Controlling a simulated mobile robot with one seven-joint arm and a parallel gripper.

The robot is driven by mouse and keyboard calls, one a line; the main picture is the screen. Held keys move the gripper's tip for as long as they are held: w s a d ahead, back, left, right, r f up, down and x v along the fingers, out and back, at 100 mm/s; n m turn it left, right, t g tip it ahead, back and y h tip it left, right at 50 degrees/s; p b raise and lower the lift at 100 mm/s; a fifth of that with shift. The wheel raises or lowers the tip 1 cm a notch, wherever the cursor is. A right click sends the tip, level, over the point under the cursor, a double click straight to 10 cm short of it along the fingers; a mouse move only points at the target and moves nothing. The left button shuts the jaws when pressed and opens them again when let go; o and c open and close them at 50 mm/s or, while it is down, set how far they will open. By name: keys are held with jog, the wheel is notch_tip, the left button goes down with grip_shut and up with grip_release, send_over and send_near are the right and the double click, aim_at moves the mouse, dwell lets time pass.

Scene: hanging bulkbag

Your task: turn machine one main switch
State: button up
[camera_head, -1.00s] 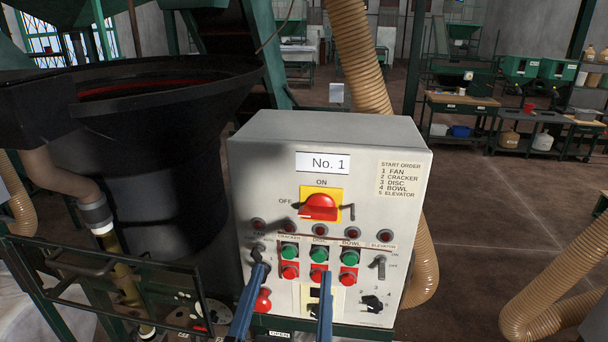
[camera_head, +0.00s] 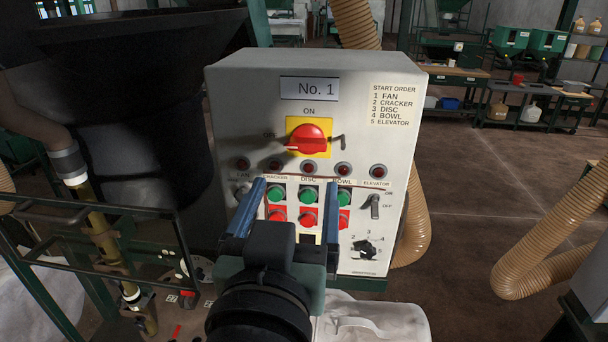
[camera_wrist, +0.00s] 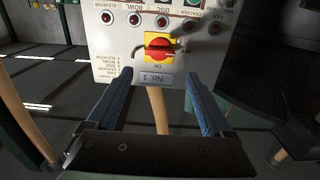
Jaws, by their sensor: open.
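The main switch (camera_head: 309,139) is a red rotary knob on a yellow plate, on the upper front of the grey control box labelled No. 1 (camera_head: 232,105). Its handle lies roughly sideways, its pale tip towards the OFF side, with ON printed above. My gripper (camera_head: 300,190) has two blue fingers spread wide, empty, in front of the box and below the switch. In the wrist view the switch (camera_wrist: 160,47) appears upside down, beyond and between the open fingers (camera_wrist: 165,92). My fingers partly hide the button rows and the lower panel.
Green buttons (camera_head: 308,196) and red buttons (camera_head: 277,215) sit below a row of indicator lamps. An elevator switch (camera_head: 375,206) and a black dial (camera_head: 364,249) are at the right. A tan hose (camera_head: 540,262) lies right of the box; a dark bowl (camera_head: 100,115) stands left.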

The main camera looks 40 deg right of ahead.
aim_at(305, 149)
jog(key=p+x, duration=0.1)
jog(key=x, duration=0.9)
jog(key=shift+w+d, duration=0.1)
jog(key=shift+w, duration=0.05)
jog(key=c, duration=1.1)
